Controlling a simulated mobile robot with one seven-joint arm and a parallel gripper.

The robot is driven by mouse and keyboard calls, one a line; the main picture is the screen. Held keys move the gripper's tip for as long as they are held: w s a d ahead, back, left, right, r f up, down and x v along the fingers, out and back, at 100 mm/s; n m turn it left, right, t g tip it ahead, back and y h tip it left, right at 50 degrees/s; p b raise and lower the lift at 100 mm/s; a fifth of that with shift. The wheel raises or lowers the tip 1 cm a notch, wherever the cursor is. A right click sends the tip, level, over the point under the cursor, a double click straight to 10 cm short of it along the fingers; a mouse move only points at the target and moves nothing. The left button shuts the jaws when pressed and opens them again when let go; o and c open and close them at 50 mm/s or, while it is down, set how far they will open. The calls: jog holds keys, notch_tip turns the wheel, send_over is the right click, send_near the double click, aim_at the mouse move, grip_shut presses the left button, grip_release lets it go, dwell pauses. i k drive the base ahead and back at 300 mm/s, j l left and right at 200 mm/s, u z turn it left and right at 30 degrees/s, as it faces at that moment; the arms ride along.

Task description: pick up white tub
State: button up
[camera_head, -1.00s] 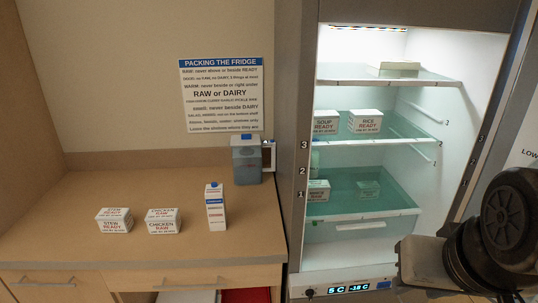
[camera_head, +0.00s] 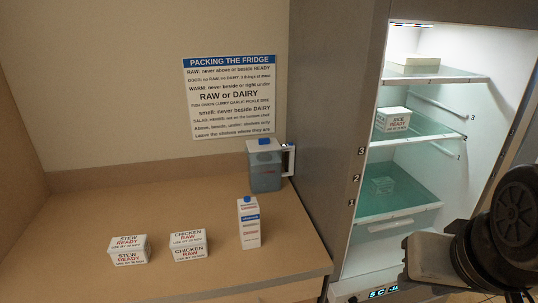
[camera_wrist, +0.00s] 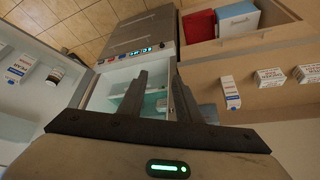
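Two white tubs with printed labels stand on the counter in the head view: a STEW READY tub (camera_head: 128,250) at the left and a CHICKEN RAW tub (camera_head: 190,246) to its right. Both also show in the wrist view, the chicken tub (camera_wrist: 270,77) and the stew tub (camera_wrist: 308,74), at the right. Another white tub, RICE READY (camera_head: 393,120), sits on the fridge's middle shelf. The frames do not single out one tub. My gripper (camera_wrist: 158,80) has its fingers apart with nothing between them, away from the counter tubs.
A milk carton (camera_head: 249,223) and a blue-grey jug (camera_head: 264,168) stand right of the counter tubs. The open fridge (camera_head: 415,165) is at the right. The wrist view shows an open drawer (camera_wrist: 285,38) with red and blue things. The counter's left front is clear.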

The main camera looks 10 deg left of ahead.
aim_at(133, 250)
jog(key=j, duration=0.9)
jog(key=k+j, duration=0.1)
jog(key=j, duration=0.8)
jog(key=i+z, duration=0.05)
